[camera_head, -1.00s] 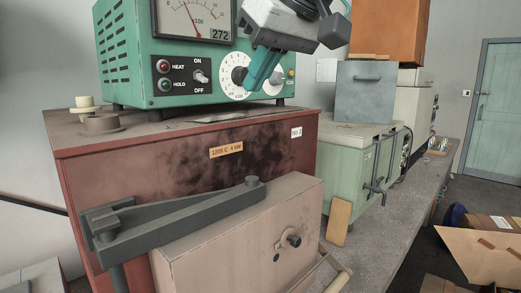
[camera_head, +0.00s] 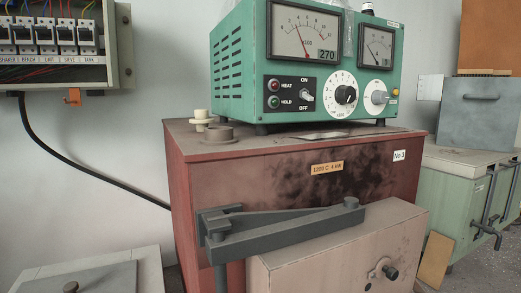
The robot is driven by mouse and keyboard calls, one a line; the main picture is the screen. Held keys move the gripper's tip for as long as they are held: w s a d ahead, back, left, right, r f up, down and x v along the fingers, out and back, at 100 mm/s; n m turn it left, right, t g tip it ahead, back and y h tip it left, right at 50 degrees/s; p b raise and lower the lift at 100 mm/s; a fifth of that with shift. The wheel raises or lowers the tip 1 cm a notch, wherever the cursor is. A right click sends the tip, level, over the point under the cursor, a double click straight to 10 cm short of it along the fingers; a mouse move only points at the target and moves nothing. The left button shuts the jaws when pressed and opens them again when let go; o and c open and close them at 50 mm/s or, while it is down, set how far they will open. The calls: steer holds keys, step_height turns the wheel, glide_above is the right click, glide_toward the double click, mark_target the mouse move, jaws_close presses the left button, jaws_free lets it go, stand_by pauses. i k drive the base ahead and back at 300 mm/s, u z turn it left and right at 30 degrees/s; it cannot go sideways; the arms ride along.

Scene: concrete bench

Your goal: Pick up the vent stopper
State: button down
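The vent stopper, a small cream plug with a wider flange (camera_head: 201,119), is on the top of the red-brown furnace (camera_head: 182,170), near its back left corner. A short brown round vent collar (camera_head: 219,134) is just in front and to the right of it and hides part of its lower side. I cannot tell whether the two touch. My gripper is not in view.
A green control box (camera_head: 295,108) with dials stands on the furnace, right of the collar. A grey hinge arm (camera_head: 280,232) spans the front above the pinkish door (camera_head: 340,250). A breaker panel (camera_head: 60,45) with a black cable hangs at left. The furnace top's left front is clear.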

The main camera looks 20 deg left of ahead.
mark_target(202, 119)
steer(key=u, duration=1.3)
